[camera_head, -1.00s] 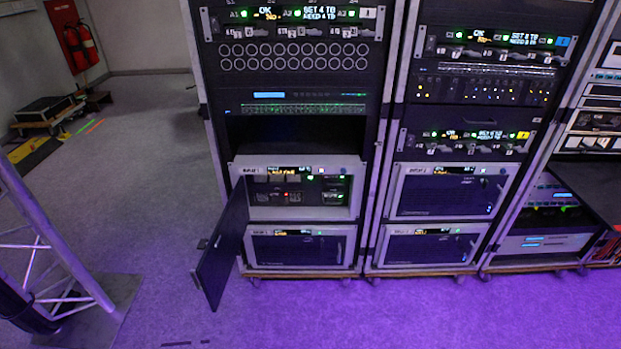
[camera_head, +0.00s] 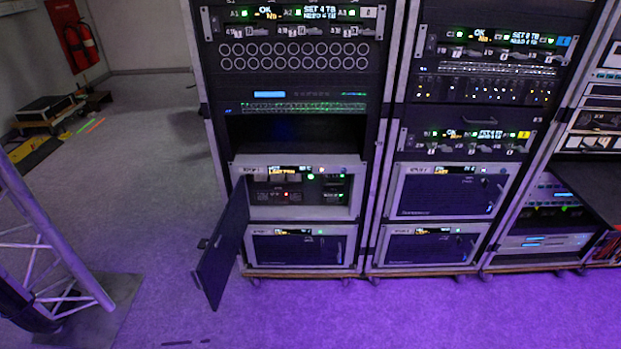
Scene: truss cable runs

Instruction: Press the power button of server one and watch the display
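In the head view a server unit (camera_head: 240,213) in the left rack has its dark front door (camera_head: 222,245) swung open to the left. Inside the open front are small grey panels, a red light (camera_head: 286,194) and several green lights. A small display (camera_head: 289,170) with white and orange lettering sits at its top edge. A closed server (camera_head: 300,250) is below it, and two more closed servers (camera_head: 440,196) (camera_head: 428,248) are in the rack to the right. Their labels are too small to read surely, and I cannot pick out a power button. Neither gripper is in view.
The open door sticks out over the floor at the left rack's lower left. A metal truss (camera_head: 50,245) on a dark base plate stands at the lower left. The purple-lit floor (camera_head: 400,315) before the racks is clear. A red fire extinguisher (camera_head: 88,42) hangs at the back left.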

